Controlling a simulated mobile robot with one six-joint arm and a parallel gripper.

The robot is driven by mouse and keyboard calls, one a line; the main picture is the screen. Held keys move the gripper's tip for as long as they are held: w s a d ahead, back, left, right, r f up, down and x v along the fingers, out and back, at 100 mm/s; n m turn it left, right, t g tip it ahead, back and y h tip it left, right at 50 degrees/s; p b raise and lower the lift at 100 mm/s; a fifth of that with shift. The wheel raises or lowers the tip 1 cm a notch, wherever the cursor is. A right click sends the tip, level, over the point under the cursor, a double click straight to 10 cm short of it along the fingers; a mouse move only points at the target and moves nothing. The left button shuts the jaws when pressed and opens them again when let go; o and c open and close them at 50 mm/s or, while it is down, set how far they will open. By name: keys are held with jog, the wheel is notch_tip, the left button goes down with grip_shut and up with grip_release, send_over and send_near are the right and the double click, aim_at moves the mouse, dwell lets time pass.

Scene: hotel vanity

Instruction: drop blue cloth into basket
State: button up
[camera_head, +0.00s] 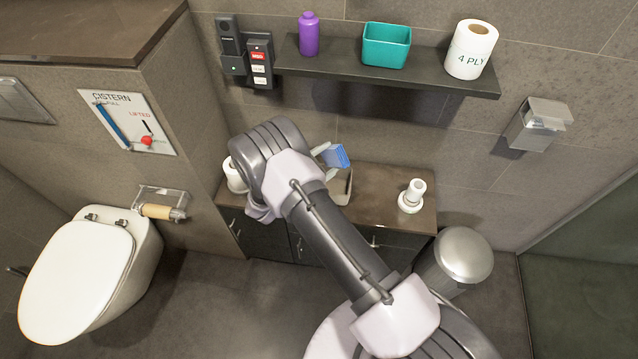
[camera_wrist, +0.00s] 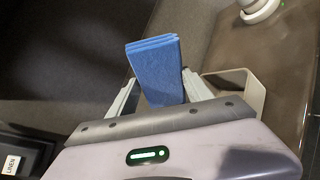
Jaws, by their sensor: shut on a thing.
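The folded blue cloth (camera_head: 338,156) is held in my gripper (camera_head: 327,162), above the brown counter. In the wrist view the cloth (camera_wrist: 154,68) stands up between the two pale fingers of my gripper (camera_wrist: 162,94), which is shut on it. A small open beige container (camera_head: 343,188) sits on the counter just below the cloth, partly hidden by my arm; it also shows in the wrist view (camera_wrist: 252,88), right of the fingers. A dark box labelled LINEN (camera_wrist: 14,163) shows at the lower left of the wrist view. I cannot tell which is the basket.
A white roll (camera_head: 236,175) and a white stacked item (camera_head: 412,196) stand on the counter (camera_head: 380,210). The shelf (camera_head: 430,78) above holds a purple bottle (camera_head: 308,34), a teal bin (camera_head: 387,46) and a 4 PLY roll (camera_head: 471,50). A metal bin (camera_head: 462,256) stands right, a toilet (camera_head: 85,270) left.

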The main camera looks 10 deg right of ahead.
notch_tip(320, 180, down, 5)
jog(key=b, duration=0.2)
jog(key=shift+s+d+f+b, duration=0.1)
jog(key=shift+f+b, duration=0.05)
jog(key=shift+b, duration=0.25)
jog(key=o, duration=1.3)
jog(key=shift+c, duration=0.2)
jog(key=p+v, duration=0.3)
jog(key=v, duration=1.4)
jog(key=shift+a+p, duration=0.2)
jog(key=shift+p, duration=0.15)
jog(key=shift+s, duration=0.1)
